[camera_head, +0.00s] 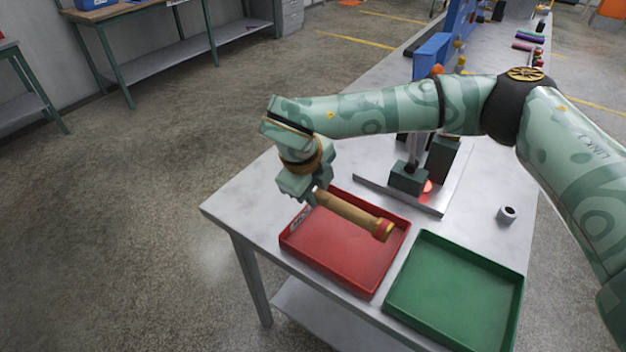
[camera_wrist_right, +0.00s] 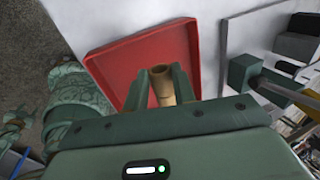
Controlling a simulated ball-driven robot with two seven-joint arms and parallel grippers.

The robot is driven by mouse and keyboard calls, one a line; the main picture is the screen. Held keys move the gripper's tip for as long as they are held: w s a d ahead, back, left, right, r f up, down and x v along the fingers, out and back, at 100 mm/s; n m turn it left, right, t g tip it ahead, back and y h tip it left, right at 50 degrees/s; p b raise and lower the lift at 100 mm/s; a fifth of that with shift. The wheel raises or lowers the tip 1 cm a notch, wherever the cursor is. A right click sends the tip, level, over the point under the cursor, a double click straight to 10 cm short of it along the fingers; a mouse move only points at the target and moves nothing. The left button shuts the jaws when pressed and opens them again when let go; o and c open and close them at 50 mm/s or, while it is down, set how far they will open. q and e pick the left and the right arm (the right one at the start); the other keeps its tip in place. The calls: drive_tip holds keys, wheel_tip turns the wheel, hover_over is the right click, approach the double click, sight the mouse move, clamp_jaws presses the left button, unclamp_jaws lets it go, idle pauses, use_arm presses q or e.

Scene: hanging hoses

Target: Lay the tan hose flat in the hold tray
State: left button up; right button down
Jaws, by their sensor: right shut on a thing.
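The tan hose (camera_head: 346,211) is a short straight tube with a reddish band and a brass-coloured end at its lower right. My right gripper (camera_head: 313,196) is shut on its upper-left end. The hose is over the red tray (camera_head: 330,256), which has a partly hidden label at its left corner. I cannot tell whether the hose touches the tray floor. In the right wrist view, the hose (camera_wrist_right: 163,88) shows between the two fingers, with the red tray (camera_wrist_right: 113,62) behind it. My left gripper is not in view.
A green tray (camera_head: 455,295) lies right of the red tray, and both are on the grey table (camera_head: 250,205). A stand with a red light (camera_head: 427,187) is behind them. A small grey ring (camera_head: 507,214) lies to the right. Several coloured hoses (camera_head: 527,40) lie far back.

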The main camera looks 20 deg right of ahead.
wheel_tip(320, 180, down, 5)
drive_tip(key=b, duration=0.3)
drive_tip(key=shift+f, duration=0.15)
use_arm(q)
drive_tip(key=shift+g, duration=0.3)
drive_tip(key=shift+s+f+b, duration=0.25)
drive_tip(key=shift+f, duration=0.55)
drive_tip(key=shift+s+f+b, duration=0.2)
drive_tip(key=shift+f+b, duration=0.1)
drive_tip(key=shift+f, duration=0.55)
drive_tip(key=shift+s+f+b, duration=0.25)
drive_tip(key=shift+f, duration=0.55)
use_arm(e)
drive_tip(key=shift+f, duration=0.8)
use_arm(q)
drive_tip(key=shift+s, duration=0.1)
use_arm(e)
drive_tip(key=c, duration=1.1)
unclamp_jaws()
drive_tip(key=shift+r, duration=0.1)
